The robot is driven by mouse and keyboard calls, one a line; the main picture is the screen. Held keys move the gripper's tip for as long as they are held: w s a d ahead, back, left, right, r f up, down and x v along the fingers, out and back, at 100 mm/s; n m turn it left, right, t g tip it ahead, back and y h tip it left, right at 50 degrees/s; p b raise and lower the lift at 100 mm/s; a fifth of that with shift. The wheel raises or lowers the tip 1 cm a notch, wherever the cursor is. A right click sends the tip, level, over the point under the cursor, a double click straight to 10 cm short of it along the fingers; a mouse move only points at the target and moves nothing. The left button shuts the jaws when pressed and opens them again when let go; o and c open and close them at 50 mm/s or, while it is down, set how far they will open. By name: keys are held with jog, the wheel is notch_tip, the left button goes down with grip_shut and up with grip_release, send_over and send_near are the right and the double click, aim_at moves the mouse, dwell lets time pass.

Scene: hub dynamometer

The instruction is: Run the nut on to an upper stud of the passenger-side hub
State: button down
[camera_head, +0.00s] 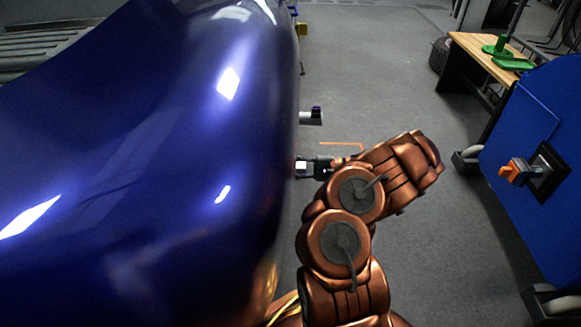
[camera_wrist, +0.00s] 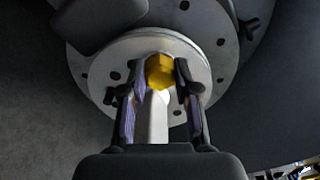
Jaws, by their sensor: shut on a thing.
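In the wrist view, my gripper (camera_wrist: 162,76) is shut on a gold hex nut (camera_wrist: 160,73), held between its two dark fingertips. Just behind the nut is the pale hub (camera_wrist: 110,63), a round flange with several dark holes. A pale bar-like part (camera_wrist: 155,118) shows between the fingers below the nut; I cannot tell what it is. The nut covers what lies behind it, so I cannot tell whether it touches a stud. In the head view, my gripper (camera_head: 307,168) is at the side of the blue car (camera_head: 130,130), and the car body hides the hub.
A dark block (camera_wrist: 100,20) overlaps the hub's upper left. In the head view, a small pale cylinder (camera_head: 311,117) juts from the car's side. A blue unit (camera_head: 540,190) with an orange connector (camera_head: 518,172) stands right, near a wooden bench (camera_head: 480,50). Grey floor between is open.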

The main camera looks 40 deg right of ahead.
jog(key=shift+a+f+m+p, duration=0.1)
jog(key=shift+m+p, duration=5.45)
jog(key=shift+m, duration=0.35)
jog(key=c, duration=1.1)
grip_release()
